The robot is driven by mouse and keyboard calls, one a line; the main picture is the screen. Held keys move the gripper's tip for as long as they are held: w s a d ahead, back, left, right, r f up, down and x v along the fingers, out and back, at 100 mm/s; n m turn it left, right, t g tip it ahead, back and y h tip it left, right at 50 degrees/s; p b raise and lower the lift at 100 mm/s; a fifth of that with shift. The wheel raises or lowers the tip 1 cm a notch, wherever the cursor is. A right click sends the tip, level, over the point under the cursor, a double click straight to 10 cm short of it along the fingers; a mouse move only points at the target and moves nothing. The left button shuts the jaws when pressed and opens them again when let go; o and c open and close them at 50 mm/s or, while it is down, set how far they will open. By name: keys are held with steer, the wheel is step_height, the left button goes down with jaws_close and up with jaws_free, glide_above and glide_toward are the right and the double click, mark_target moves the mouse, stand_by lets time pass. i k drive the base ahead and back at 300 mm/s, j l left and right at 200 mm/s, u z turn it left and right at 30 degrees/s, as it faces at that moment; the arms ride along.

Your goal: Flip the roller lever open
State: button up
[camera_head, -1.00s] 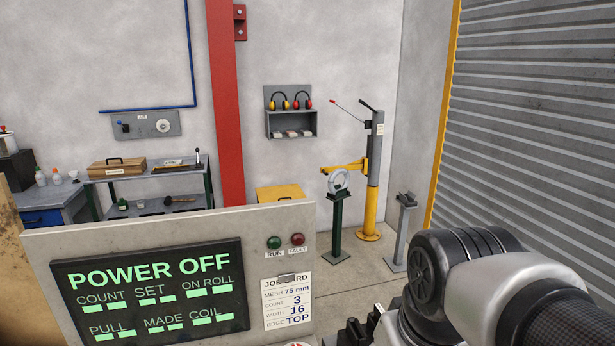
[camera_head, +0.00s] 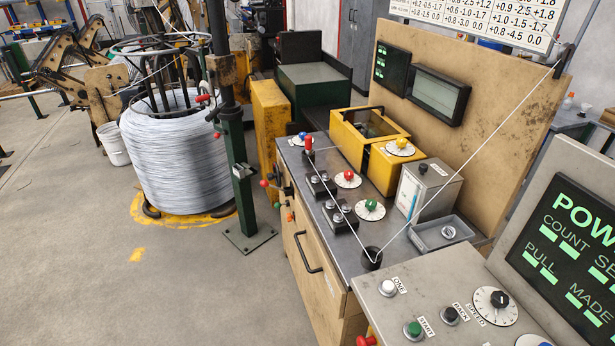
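A workbench with a steel top (camera_head: 352,237) stands in the middle of the view. Two dark blocks with paired metal rollers, the rear block (camera_head: 320,184) and the front block (camera_head: 341,216), sit on its left part. A short red-handled lever (camera_head: 308,144) stands roughly upright behind them. Another lever with a red ball knob (camera_head: 264,183) sticks out at the bench's left side. I cannot tell for sure which one is the roller lever, or whether the rollers are open. My gripper is not in view.
A wire coil (camera_head: 177,155) stands at the left beside a green post (camera_head: 240,185). A thin wire crosses above the bench and passes by a black cup-like guide (camera_head: 371,258). A control panel (camera_head: 440,305) fills the lower right.

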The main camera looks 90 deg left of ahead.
mark_target(264, 183)
steer(key=u, duration=3.2)
steer(key=i+j+z, duration=0.45)
steer(key=i+j, duration=0.4)
steer(key=i, duration=0.55)
steer(key=i+j+z, duration=0.5)
steer(key=i+j, duration=0.75)
steer(key=j, duration=0.1)
